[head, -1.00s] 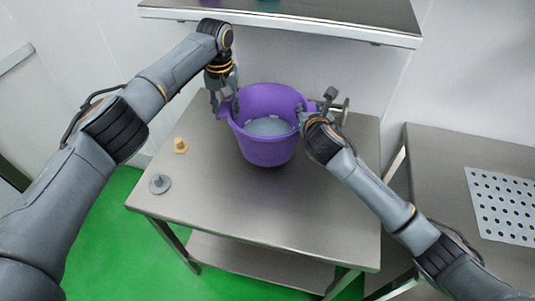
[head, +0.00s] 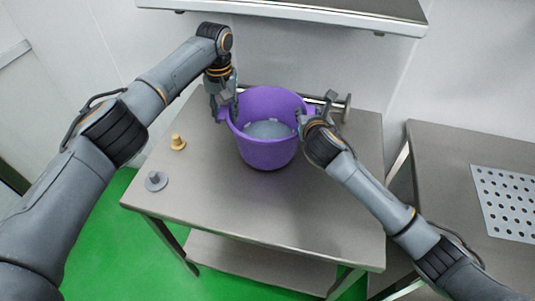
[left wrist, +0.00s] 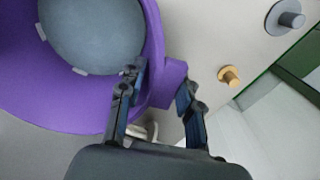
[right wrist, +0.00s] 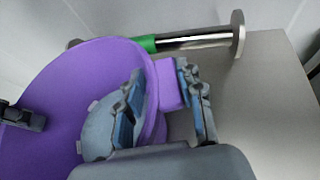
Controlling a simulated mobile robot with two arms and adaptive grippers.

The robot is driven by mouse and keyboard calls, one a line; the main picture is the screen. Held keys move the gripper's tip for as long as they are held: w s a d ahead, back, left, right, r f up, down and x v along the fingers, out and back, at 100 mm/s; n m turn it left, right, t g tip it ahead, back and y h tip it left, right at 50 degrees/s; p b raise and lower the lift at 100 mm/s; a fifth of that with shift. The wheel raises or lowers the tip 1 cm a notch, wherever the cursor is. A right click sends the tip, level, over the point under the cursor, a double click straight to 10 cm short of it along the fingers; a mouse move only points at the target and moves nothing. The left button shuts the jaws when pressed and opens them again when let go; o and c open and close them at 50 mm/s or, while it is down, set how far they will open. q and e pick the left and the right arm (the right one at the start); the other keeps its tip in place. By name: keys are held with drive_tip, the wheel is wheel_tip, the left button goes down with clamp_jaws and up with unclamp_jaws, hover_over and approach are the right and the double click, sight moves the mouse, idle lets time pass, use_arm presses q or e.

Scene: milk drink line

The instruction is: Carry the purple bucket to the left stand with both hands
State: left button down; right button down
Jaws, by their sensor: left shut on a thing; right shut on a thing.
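The purple bucket (head: 268,150) is upright over the steel table, with a grey round surface showing inside it. I cannot tell whether its base touches the table. My left gripper (head: 226,103) is shut on the handle lug at the bucket's left side; the lug (left wrist: 169,84) shows between its fingers in the left wrist view. My right gripper (head: 308,117) is shut on the opposite lug, which also shows in the right wrist view (right wrist: 171,84). I cannot make out which surface is the left stand.
On the table (head: 235,220) stand a yellow-tan knob-like piece (head: 178,142) and a grey disc with a peg (head: 156,181). A metal bar with a green part (right wrist: 145,43) lies behind the bucket. A shelf (head: 300,12) hangs above. Another table with a perforated plate (head: 505,200) is at right.

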use_arm(q)
drive_tip(key=shift+a+f+b, duration=0.3)
drive_tip(key=shift+f+b, duration=0.35)
drive_tip(key=shift+f, duration=0.2)
use_arm(e)
drive_tip(key=shift+w+d+f, duration=0.15)
drive_tip(key=shift+d+f, duration=0.15)
drive_tip(key=shift+f, duration=0.25)
use_arm(q)
drive_tip(key=c, duration=1)
unclamp_jaws()
drive_tip(key=shift+r, duration=0.1)
drive_tip(key=shift+c, duration=0.2)
use_arm(e)
drive_tip(key=c, duration=1)
unclamp_jaws()
use_arm(q)
drive_tip(key=shift+o, duration=0.6)
drive_tip(key=shift+s, duration=0.1)
use_arm(e)
drive_tip(key=shift+o, duration=0.8)
use_arm(q)
drive_tip(key=shift+d+r, duration=0.15)
use_arm(e)
drive_tip(key=shift+s+a, duration=0.15)
drive_tip(key=shift+s, duration=0.1)
